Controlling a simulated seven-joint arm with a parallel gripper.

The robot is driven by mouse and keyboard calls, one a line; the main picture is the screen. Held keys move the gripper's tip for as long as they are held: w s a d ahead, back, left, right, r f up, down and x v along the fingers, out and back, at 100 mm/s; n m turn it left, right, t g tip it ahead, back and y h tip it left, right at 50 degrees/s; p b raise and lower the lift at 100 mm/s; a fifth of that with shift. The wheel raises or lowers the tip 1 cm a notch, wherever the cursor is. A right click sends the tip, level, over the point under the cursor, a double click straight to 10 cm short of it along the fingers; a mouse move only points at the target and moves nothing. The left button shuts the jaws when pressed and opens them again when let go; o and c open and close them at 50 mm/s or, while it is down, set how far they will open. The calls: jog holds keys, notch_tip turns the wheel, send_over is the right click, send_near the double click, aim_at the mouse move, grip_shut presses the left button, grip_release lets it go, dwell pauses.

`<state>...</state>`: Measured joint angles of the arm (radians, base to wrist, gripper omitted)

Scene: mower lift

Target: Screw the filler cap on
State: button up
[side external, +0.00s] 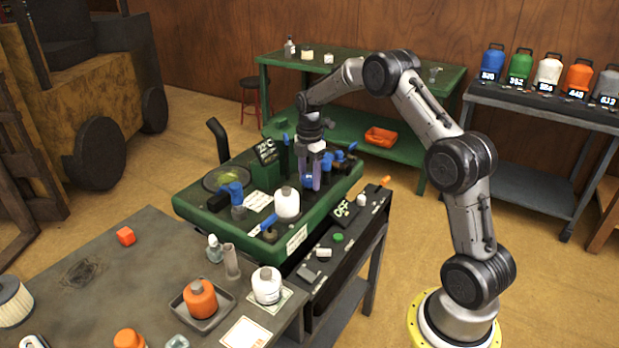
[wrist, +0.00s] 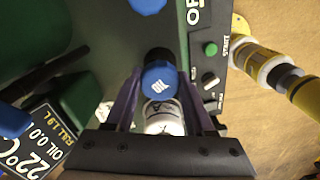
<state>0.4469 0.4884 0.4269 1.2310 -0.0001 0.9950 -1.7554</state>
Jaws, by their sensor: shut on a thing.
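In the wrist view, a round blue cap (wrist: 160,78) with white print on its top sits between the two purple fingers of my gripper (wrist: 160,85). The fingers are shut on its sides. I take it to be the filler cap. In the side view, my gripper (side external: 316,186) points down over the green machine (side external: 200,193), with blue parts close around its fingertips. The filler neck under the cap is hidden, so I cannot tell whether the cap is seated on it.
A white bottle (side external: 287,204) stands on the machine, left of my gripper. A black control bench (side external: 340,240) runs alongside. The grey table (side external: 130,270) holds several bottles.

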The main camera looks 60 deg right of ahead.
aim_at(309, 177)
jog(key=shift+f, duration=0.3)
jog(key=shift+r, duration=0.3)
dwell(0.3)
jog(key=o, duration=1.4)
jog(key=shift+r, duration=4)
